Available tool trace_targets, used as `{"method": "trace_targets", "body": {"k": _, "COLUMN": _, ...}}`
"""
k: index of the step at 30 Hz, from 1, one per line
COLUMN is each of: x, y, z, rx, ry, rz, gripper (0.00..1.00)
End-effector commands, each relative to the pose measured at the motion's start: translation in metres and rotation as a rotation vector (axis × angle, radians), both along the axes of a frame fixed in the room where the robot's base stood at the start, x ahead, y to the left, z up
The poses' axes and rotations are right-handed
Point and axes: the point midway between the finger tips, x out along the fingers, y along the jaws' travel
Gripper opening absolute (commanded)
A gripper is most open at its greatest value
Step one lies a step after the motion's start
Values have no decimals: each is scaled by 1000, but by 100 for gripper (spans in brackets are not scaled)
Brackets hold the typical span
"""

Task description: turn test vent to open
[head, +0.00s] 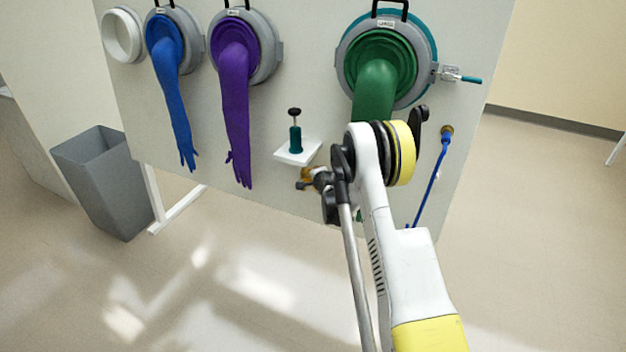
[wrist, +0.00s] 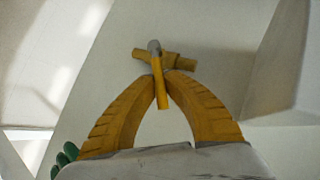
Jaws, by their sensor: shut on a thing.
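A small brass-coloured valve (wrist: 182,60) with a grey hub shows in the wrist view, fixed to the pale panel. Its yellow lever (wrist: 163,97) points down and slightly right in that picture, crosswise to the brass body. My gripper (wrist: 160,76) has its two ridged, yellow-brown fingers closed in on the lever from both sides, with the tips just below the hub. In the head view my gripper (head: 308,180) is at the panel's lower part, just under the small white shelf. My own arm and wrist hide most of the valve there. No label on it is readable.
The white shelf (head: 284,158) with a teal bottle (head: 295,138) is close above my gripper. A green glove (head: 374,92) hangs beside my arm. A teal-handled clamp (head: 470,80) and a blue hose (head: 430,185) are right. A grey bin (head: 105,185) stands left.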

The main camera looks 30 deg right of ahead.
Motion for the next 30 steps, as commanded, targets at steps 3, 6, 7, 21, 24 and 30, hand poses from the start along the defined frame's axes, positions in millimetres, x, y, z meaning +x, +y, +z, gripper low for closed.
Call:
{"method": "trace_targets", "body": {"k": 3, "x": 0, "y": 0, "z": 0, "rx": -1, "ry": 1, "rz": 0, "gripper": 0}}
{"method": "trace_targets", "body": {"k": 6, "x": 0, "y": 0, "z": 0, "rx": -1, "ry": 1, "rz": 0, "gripper": 0}}
{"method": "trace_targets", "body": {"k": 7, "x": 0, "y": 0, "z": 0, "rx": -1, "ry": 1, "rz": 0, "gripper": 0}}
{"method": "trace_targets", "body": {"k": 21, "x": -1, "y": 0, "z": 1, "rx": 0, "ry": 0, "rz": 0, "gripper": 35}}
{"method": "trace_targets", "body": {"k": 24, "x": -8, "y": 1, "z": 6, "rx": 1, "ry": 0, "rz": -1, "gripper": 35}}
{"method": "trace_targets", "body": {"k": 30, "x": -42, "y": 8, "z": 29, "rx": 2, "ry": 0, "rz": -1, "gripper": 35}}
